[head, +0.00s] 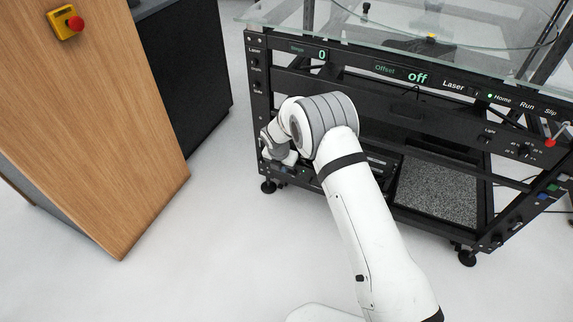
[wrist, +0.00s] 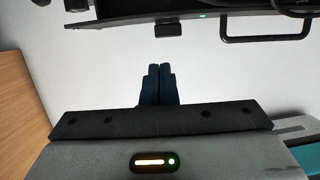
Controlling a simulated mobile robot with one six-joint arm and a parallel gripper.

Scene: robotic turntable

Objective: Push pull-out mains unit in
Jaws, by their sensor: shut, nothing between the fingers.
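In the wrist view a black unit (wrist: 130,27) spans the top, with a small green light and a short block on its front edge. I take it to be the pull-out mains unit, but cannot tell how far out it stands. My gripper (wrist: 157,68) is shut and empty, its dark fingertips together below the block. Pale floor shows between them, so they look apart in the picture. In the head view my arm reaches to the lower left of the black turntable frame (head: 262,105); it hides the fingers and much of the lower front.
A black handle (wrist: 265,38) sticks out at the right in the wrist view. A wooden panel (head: 110,120) with a red stop button (head: 75,23) stands left of the frame. A glass top (head: 480,50) covers the frame. Pale floor between panel and frame is clear.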

